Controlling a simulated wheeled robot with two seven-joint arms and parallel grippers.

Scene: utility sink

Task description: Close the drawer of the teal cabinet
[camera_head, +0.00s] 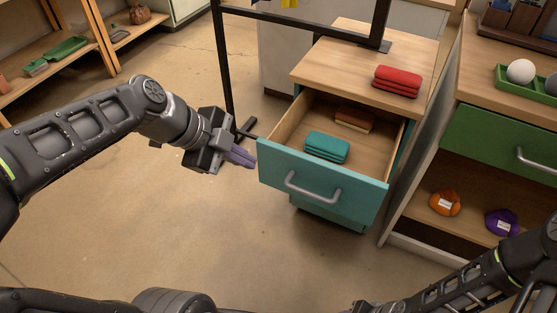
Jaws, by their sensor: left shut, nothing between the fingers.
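The teal cabinet (345,58) has a wooden top and stands right of centre. Its top drawer (363,195) is pulled well open toward me, with a grey bar handle (312,190) on its teal front. Inside lie a folded teal cloth (327,147) and a brown item (354,119) farther back. My left gripper (241,157) is shut and empty, just left of the drawer front's left edge, seemingly not touching it. My right arm (470,279) shows at the lower right; its gripper is not in view.
A folded red cloth (397,81) lies on the cabinet top. A black metal stand (223,70) rises behind the drawer. At right, a green-fronted unit (490,140) holds an orange bag (445,202) and a purple bag (501,222). Floor before the drawer is clear.

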